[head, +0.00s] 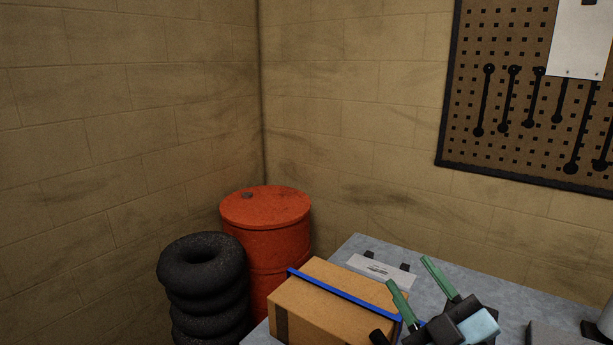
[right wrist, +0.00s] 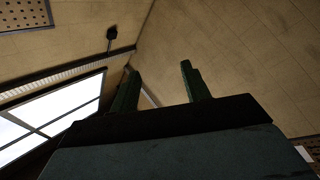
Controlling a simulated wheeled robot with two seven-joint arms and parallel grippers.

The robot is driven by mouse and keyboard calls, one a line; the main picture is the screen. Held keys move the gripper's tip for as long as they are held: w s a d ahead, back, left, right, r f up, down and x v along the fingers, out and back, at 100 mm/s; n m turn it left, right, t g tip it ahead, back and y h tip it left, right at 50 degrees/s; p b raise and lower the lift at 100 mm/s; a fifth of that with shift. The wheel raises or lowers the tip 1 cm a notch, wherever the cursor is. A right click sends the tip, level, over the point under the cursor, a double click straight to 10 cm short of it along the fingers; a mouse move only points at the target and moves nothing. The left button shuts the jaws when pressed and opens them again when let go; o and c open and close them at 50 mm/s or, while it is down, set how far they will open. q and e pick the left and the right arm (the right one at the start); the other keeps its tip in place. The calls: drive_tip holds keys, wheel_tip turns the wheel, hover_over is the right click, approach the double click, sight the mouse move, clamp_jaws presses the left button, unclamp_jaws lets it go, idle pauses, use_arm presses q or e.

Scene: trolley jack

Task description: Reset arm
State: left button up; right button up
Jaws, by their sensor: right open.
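My right gripper (head: 418,281) shows at the lower right of the head view, above the grey workbench (head: 520,299). Its two green fingers are apart with nothing between them. In the right wrist view the same open gripper (right wrist: 157,85) points toward bare wall, with no object near the fingertips. My left gripper is not in view. No trolley jack shows in either view.
A cardboard box (head: 325,305) with a blue strip lies on the bench beside my right gripper. A white label plate (head: 381,271) lies behind it. A red drum (head: 268,215) and stacked tires (head: 203,265) stand left. A pegboard (head: 500,90) hangs on the wall.

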drive_tip(key=s+d+f+m+g+h, duration=0.3)
drive_tip(key=s+f+m+g+h, duration=0.15)
drive_tip(key=f, duration=0.45)
drive_tip(key=s+d+f+m+g+h, duration=0.3)
drive_tip(key=d+f+m+g+h, duration=0.15)
drive_tip(key=f, duration=0.55)
drive_tip(key=s+a+f+m+g+y, duration=0.1)
drive_tip(key=s+f+g, duration=0.35)
drive_tip(key=s, duration=0.35)
drive_tip(key=s+a+f+g+y, duration=0.1)
drive_tip(key=s+f+g, duration=0.2)
drive_tip(key=s+f, duration=0.35)
drive_tip(key=s+f+g+b, duration=0.1)
drive_tip(key=s+f+g, duration=0.15)
drive_tip(key=f, duration=2.35)
drive_tip(key=s+d+f, duration=0.3)
drive_tip(key=s+f, duration=1)
drive_tip(key=s, duration=0.3)
drive_tip(key=shift+s+d+f+b, duration=0.15)
drive_tip(key=shift+d+f+b, duration=0.05)
drive_tip(key=shift+f+b, duration=0.25)
drive_tip(key=shift+c, duration=1.2)
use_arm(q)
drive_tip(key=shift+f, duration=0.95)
use_arm(e)
drive_tip(key=shift+s, duration=0.15)
